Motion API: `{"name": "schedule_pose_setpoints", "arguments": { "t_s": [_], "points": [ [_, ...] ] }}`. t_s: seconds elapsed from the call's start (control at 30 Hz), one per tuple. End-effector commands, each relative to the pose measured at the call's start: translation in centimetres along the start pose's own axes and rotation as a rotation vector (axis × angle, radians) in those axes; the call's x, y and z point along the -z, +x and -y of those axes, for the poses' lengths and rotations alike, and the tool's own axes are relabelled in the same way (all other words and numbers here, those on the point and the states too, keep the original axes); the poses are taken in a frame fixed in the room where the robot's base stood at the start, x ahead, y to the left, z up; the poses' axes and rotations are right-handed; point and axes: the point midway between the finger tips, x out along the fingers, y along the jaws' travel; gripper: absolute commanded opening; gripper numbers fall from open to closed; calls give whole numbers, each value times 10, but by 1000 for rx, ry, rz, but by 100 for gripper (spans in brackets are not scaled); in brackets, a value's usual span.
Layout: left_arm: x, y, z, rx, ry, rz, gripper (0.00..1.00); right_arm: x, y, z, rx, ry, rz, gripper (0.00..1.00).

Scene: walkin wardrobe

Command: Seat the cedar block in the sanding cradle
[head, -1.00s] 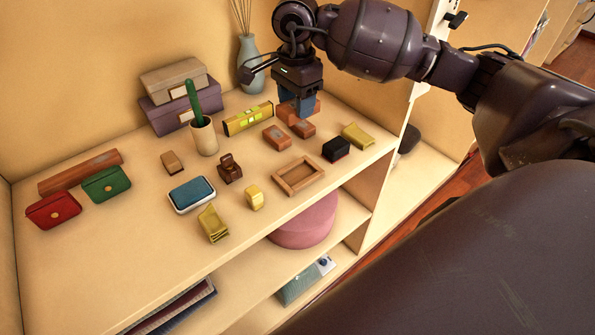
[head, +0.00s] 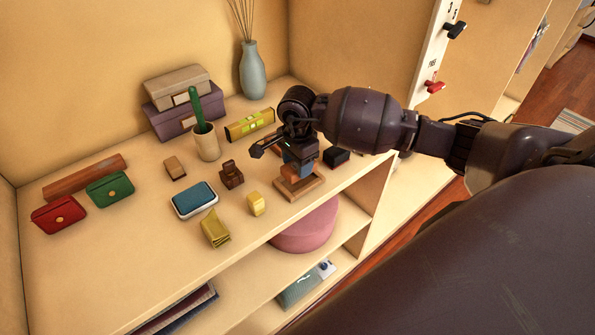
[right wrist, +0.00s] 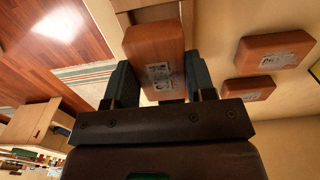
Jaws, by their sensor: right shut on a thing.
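My right gripper (head: 298,163) is shut on a reddish-brown cedar block (head: 289,173), low over the sanding cradle. In the right wrist view the block (right wrist: 153,45) sits between the two fingers, with a pale label on its face. The sanding cradle (head: 313,192) is a shallow wooden frame near the shelf's front edge. Part of it shows beyond the block in the right wrist view (right wrist: 123,17). The gripper and block cover much of its inside; I cannot tell whether the block touches it. My left gripper is not in view.
Two similar labelled blocks (right wrist: 272,50) (right wrist: 247,90) lie beside the gripper. A black block (head: 337,158) is close on the right. A brown wooden piece (head: 231,176), a yellow block (head: 256,204) and a blue-topped pad (head: 194,197) stand left of the cradle.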

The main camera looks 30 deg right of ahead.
Motion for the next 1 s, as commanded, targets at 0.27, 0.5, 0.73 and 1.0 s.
{"name": "schedule_pose_setpoints", "arguments": {
  "t_s": [0.27,0.5,0.73,1.0],
  "points": [
    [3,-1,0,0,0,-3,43,0,34,-1,-2,1,1,23],
    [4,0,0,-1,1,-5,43,0,35,0,-1,1,-1,23],
    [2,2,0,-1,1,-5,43,0,38,0,-1,0,0,61],
    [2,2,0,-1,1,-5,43,0,37,0,-1,0,0,76]
  ]
}}
